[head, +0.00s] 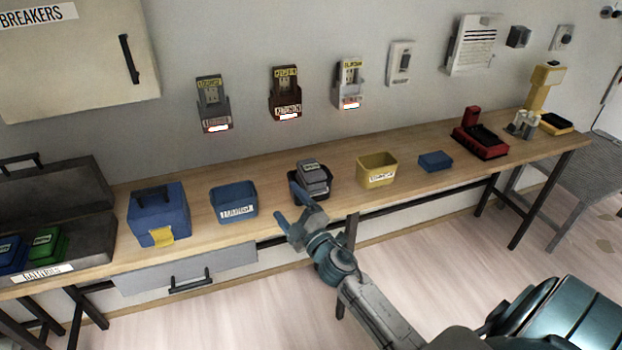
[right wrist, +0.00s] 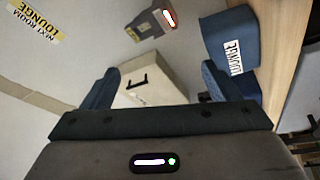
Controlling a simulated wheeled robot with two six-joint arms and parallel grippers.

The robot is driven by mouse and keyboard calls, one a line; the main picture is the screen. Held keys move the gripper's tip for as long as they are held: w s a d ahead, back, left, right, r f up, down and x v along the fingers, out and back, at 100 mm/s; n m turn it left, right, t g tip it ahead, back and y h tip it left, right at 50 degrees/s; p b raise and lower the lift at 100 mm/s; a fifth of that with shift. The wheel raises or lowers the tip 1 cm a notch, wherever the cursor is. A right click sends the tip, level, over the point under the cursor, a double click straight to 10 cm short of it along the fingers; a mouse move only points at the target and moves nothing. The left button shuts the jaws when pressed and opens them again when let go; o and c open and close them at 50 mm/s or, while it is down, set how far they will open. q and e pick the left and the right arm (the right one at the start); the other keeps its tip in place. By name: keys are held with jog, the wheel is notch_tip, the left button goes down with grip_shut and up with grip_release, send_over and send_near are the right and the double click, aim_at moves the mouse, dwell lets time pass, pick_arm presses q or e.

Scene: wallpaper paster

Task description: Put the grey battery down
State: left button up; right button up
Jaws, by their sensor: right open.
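The grey battery (head: 314,174) stands in the dark bin (head: 322,200) in the middle of the workbench, its top showing above the rim. Its lower part is hidden by the bin. My right gripper (head: 300,200) is at the front left of that bin, partly covering it, and whether it touches is unclear. In the right wrist view my right gripper (right wrist: 160,82) has its two blue fingers wide apart, with nothing held between them. The battery does not show in that view. My left gripper is not in view.
A blue bin (head: 233,217) stands left of the dark bin, also visible in the wrist view (right wrist: 228,35); a yellow bin (head: 378,160) stands right. A blue box (head: 158,222) and grey toolbox (head: 90,238) are further left. Wall holders (head: 285,97) hang above.

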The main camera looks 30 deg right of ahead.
jog(key=w+a+r+n+g+y, duration=0.1)
jog(key=w+a+r+n+y, duration=0.3)
jog(key=r+n+y, duration=0.5)
jog(key=n+g+h, duration=1)
jog(key=g+h, duration=0.1)
jog(key=g, duration=0.4)
send_near(312, 168)
jog(key=shift+b+x, duration=0.45)
jog(key=shift+x, duration=0.5)
jog(key=shift+s+d+f, duration=0.1)
jog(key=shift+d+f, duration=0.05)
jog(key=shift+d, duration=0.1)
jog(key=b+x, duration=0.1)
jog(key=x, duration=0.2)
jog(key=shift+w+f, duration=0.2)
jog(key=shift+f, duration=0.35)
jog(key=shift+w+f, duration=0.25)
jog(key=shift+f, duration=0.25)
jog(key=shift+f+p, duration=0.25)
jog(key=shift+p, duration=0.15)
jog(key=p+x, duration=0.1)
jog(key=x, duration=0.2)
jog(key=shift+w+a+f, duration=0.1)
jog(key=shift+w+f, duration=0.05)
jog(key=shift+f, duration=0.05)
jog(key=shift+w+f, duration=0.25)
jog(key=shift+f, duration=0.3)
jog(key=c, duration=1.5)
jog(key=shift+o, duration=0.2)
jog(key=shift+r, duration=0.1)
